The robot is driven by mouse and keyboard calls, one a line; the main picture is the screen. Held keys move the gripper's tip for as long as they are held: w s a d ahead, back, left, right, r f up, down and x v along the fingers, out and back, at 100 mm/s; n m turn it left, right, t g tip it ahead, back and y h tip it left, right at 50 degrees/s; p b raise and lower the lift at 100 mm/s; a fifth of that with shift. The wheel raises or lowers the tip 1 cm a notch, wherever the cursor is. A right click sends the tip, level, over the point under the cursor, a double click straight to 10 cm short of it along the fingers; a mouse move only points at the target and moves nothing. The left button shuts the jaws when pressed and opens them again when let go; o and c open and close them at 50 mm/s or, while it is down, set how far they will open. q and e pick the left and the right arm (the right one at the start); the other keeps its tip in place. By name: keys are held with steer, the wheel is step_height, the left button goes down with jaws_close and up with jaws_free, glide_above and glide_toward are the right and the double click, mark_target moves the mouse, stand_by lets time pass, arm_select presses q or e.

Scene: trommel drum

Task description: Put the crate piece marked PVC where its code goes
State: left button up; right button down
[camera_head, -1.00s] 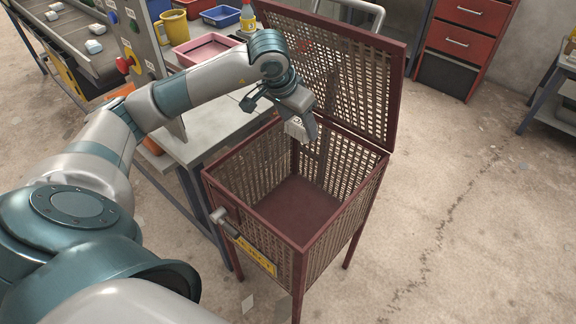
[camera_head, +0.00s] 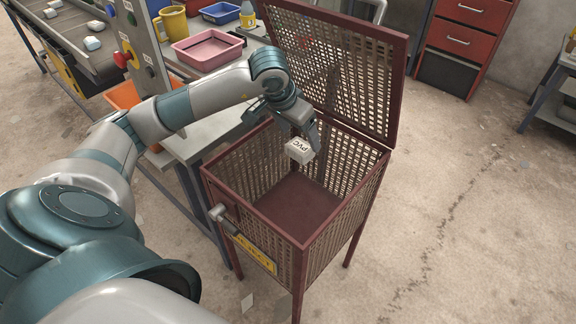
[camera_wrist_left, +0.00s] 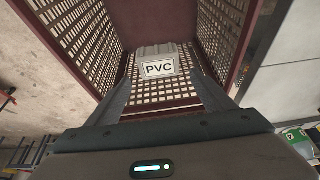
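The crate piece marked PVC (camera_head: 299,151) is a small pale block with dark letters. The cage's lid (camera_head: 345,75) stands raised at the back. A yellow label (camera_head: 256,256) on its front seems to read REJECT. The cage's visible floor is bare. My right gripper is not in view.
A grey table left of the cage carries a pink tray (camera_head: 208,62), a blue tray (camera_head: 221,14) and a yellow mug (camera_head: 173,22). A conveyor (camera_head: 62,50) with pale blocks runs at the upper left. Red drawers (camera_head: 470,42) stand at the back.

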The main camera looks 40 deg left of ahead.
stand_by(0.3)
arm_select(q)
steer(key=shift+v, duration=0.85)
steer(key=b+v, duration=0.1)
steer(key=v, duration=1.4)
steer(key=shift+s+r+b, duration=0.15)
steer(key=shift+r+b, duration=0.15)
steer(key=shift+b, duration=0.05)
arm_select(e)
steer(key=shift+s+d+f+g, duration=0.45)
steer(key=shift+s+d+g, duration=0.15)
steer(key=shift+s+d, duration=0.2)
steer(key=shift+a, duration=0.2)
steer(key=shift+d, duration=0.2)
